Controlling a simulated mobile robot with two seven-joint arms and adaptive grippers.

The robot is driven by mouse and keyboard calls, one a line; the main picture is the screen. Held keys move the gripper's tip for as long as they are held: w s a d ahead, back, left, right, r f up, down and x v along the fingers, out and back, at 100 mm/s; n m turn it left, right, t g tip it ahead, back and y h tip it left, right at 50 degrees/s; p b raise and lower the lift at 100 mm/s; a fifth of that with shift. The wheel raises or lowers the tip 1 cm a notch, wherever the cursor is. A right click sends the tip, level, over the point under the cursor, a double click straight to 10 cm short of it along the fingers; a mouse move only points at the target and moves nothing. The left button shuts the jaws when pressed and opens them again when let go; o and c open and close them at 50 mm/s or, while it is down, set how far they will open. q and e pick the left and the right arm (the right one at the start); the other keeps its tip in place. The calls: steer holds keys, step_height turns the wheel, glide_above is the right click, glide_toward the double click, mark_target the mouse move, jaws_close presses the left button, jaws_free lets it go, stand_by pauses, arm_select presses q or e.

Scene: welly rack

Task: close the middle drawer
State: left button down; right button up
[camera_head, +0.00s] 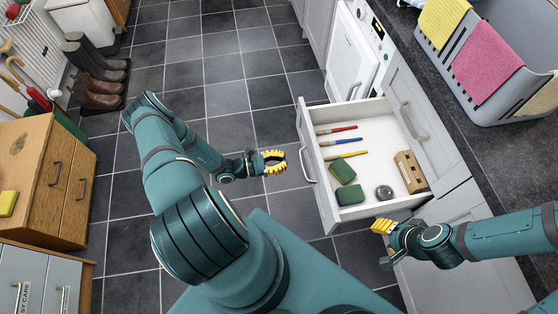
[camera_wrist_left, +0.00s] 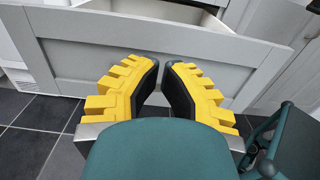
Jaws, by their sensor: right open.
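The middle drawer (camera_head: 355,118) stands pulled out from the grey cabinet on the right, its handle (camera_head: 306,166) facing left. In the left wrist view its grey front panel (camera_wrist_left: 205,58) spans the picture ahead of the fingers. My left gripper (camera_head: 284,162) is open and empty, left of the drawer front and apart from it. Its yellow fingers (camera_wrist_left: 161,72) point at the panel, with a gap between them. My right gripper (camera_head: 376,227) is open and empty, beside the drawer's near side; whether it touches cannot be told.
The drawer holds brushes (camera_head: 339,142), green sponges (camera_head: 350,194), a round metal item (camera_head: 384,192) and a wooden block (camera_head: 410,171). A grey basket with cloths (camera_head: 490,112) stands on the dark worktop. A wooden cabinet (camera_head: 28,165) and boots (camera_head: 98,85) are at left. Tiled floor left of the drawer is clear.

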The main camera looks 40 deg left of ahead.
mark_target(315, 156)
arm_select(q)
steer(key=x, duration=0.9)
steer(key=shift+w+d+b, duration=0.25)
steer(key=shift+b, duration=0.1)
arm_select(e)
steer(key=shift+w+f, duration=0.1)
steer(key=shift+f, duration=0.3)
arm_select(q)
steer(key=shift+w+d, duration=0.1)
arm_select(e)
steer(key=shift+d, duration=0.1)
